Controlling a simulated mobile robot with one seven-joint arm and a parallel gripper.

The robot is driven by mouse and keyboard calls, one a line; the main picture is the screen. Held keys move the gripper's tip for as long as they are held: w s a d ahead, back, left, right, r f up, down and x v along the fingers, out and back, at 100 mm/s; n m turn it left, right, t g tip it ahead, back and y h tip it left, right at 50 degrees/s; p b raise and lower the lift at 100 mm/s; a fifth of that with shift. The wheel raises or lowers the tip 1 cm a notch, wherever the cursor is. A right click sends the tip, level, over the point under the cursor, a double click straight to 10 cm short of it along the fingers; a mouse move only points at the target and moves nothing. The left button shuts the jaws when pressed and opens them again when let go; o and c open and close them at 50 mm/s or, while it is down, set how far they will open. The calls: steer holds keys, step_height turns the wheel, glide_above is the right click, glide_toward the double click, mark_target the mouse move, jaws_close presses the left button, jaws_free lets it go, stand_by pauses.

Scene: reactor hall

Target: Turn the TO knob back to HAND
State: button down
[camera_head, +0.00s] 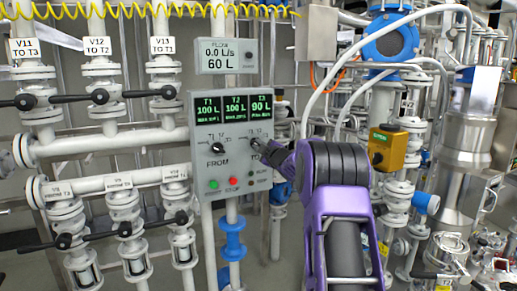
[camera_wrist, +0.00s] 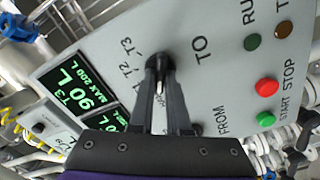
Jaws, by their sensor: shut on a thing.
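The grey control panel (camera_head: 200,170) stands in the middle of the head view and fills much of the wrist view (camera_wrist: 225,75). Its black TO knob (camera_wrist: 157,60) sits beside the "TO" lettering. My gripper (camera_wrist: 160,76) is shut on this knob, one finger on each side, with a pale mark showing between them. Which position the knob points to is not clear. In the head view my gripper (camera_head: 257,147) reaches the panel's right side and partly hides the TO knob and its lettering. The FROM knob (camera_head: 217,147) is to its left, untouched.
Screens on the panel read T1 100 L, T2 100 L and T3 90 L. Below are a green button (camera_head: 213,184) and a red button (camera_head: 233,181). A flow display (camera_head: 226,56) reads 0.0 L/s. Valve handles (camera_head: 100,97) stick out left; a yellow box (camera_head: 388,147) is right.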

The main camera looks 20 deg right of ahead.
stand_by(0.5)
steer(key=c, duration=0.9)
jaws_free()
steer(key=s, duration=1.7)
steer(key=shift+s+d, duration=0.25)
steer(key=shift+d, duration=0.05)
